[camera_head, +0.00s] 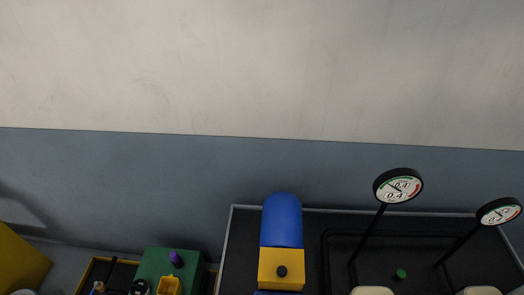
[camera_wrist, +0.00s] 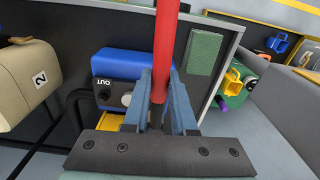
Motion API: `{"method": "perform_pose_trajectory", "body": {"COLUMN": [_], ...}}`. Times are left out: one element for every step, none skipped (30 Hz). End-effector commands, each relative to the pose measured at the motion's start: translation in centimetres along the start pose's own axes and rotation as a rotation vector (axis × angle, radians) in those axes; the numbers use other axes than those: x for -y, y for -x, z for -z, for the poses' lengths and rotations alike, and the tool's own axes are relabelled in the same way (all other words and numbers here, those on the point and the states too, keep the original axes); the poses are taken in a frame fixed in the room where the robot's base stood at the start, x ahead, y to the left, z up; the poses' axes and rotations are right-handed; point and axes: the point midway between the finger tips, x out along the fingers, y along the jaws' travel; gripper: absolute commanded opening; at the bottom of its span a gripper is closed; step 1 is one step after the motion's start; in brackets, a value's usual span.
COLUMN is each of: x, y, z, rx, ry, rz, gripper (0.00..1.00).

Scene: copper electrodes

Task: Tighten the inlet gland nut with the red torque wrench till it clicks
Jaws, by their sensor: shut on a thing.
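The red torque wrench (camera_wrist: 165,45) shows as a red bar running up out of the top of the wrist view, with a dark lower part between my fingers. My gripper (camera_wrist: 160,88) is shut on it. Its working end is not in view. Beyond my fingers is a blue housing (camera_wrist: 125,62) marked OUT, with a dark round fitting and a pale round one on its face. I cannot make out an inlet gland nut, or whether the wrench touches any nut. The head view shows neither the gripper nor the wrench.
A cream block (camera_wrist: 28,78) marked 2 stands at left in the wrist view; a green pad (camera_wrist: 205,53) is at right.

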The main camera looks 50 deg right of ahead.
Motion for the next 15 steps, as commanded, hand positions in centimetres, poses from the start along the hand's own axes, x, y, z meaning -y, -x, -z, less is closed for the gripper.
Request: {"method": "perform_pose_trajectory", "body": {"x": [0.1, 0.1, 0.1, 0.1, 0.1, 0.1, 0.1, 0.1, 0.1, 0.1, 0.1, 0.1, 0.1, 0.1, 0.1], "y": [0.6, 0.9, 1.3, 1.6, 1.9, 2.3, 2.6, 2.9, 3.3, 3.6, 3.9, 4.3, 4.6, 4.8, 5.2], "z": [0.1, 0.1, 0.1, 0.1, 0.1, 0.1, 0.1, 0.2, 0.2, 0.2, 0.2, 0.2, 0.2, 0.2, 0.2], "rx": [-0.003, -0.005, -0.003, -0.004, -0.003, -0.003, -0.003, -0.004, -0.003, -0.004, -0.004, -0.003, -0.004, -0.003, -0.004], "ry": [0.001, 0.001, 0.001, 0.001, 0.001, 0.001, 0.000, 0.000, 0.001, 0.001, 0.001, 0.001, 0.001, 0.001, 0.001], "rz": [0.001, 0.002, 0.001, 0.001, 0.001, 0.001, 0.001, 0.002, 0.001, 0.002, 0.002, 0.001, 0.002, 0.001, 0.001], "gripper": [0.00, 0.00, 0.00, 0.00, 0.00, 0.00, 0.00, 0.00, 0.00, 0.00, 0.00, 0.00, 0.00, 0.00, 0.00]}}
